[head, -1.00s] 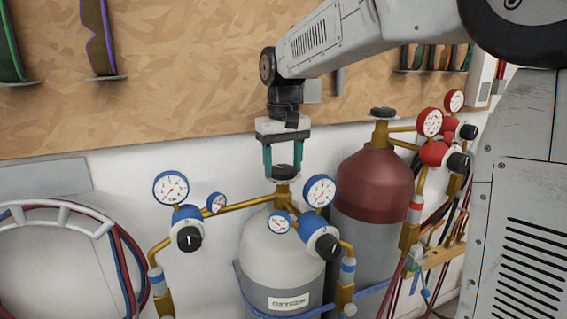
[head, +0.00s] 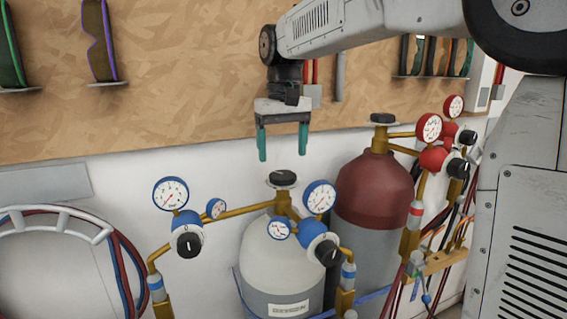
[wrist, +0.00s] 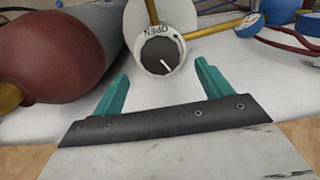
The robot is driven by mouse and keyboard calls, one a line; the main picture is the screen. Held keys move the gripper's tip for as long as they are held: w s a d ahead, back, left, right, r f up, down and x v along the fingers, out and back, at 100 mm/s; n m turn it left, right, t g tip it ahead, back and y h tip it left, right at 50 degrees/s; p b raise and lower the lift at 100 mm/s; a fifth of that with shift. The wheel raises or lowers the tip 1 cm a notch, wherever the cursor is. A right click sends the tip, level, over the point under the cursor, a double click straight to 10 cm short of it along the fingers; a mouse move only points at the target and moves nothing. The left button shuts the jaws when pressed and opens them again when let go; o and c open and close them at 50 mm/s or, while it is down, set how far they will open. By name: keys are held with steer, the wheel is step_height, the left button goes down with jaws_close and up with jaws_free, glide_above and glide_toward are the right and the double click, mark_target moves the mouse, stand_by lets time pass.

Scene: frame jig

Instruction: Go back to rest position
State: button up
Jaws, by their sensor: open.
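My gripper (head: 283,143) is open and empty, with two teal fingers pointing down. It hangs above the black valve knob (head: 283,179) on top of the white and grey oxygen cylinder (head: 282,255), with a clear gap between fingertips and knob. In the wrist view the knob (wrist: 158,54) shows a white pointer line and the word OPEN on the plate around it. It lies beyond my gripper's fingers (wrist: 160,82), apart from them.
A red-topped cylinder (head: 372,190) stands to the right, with red gauges (head: 429,127) beside it. Blue gauges and regulators (head: 187,235) flank the oxygen cylinder. A wooden board (head: 190,60) with hanging goggles is behind. Coiled hoses (head: 125,260) hang at left.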

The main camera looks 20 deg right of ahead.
steer(key=shift+r, duration=1.35)
steer(key=s+d+f, duration=0.1)
steer(key=s+f, duration=0.4)
steer(key=s, duration=0.5)
steer(key=s+d+f+t, duration=0.1)
steer(key=s+f, duration=0.4)
steer(key=s, duration=0.5)
steer(key=s+d+f, duration=0.1)
steer(key=s+f, duration=0.4)
steer(key=s, duration=0.5)
steer(key=shift+s+f+m, duration=0.15)
steer(key=shift+f+m, duration=0.05)
steer(key=shift+m, duration=0.1)
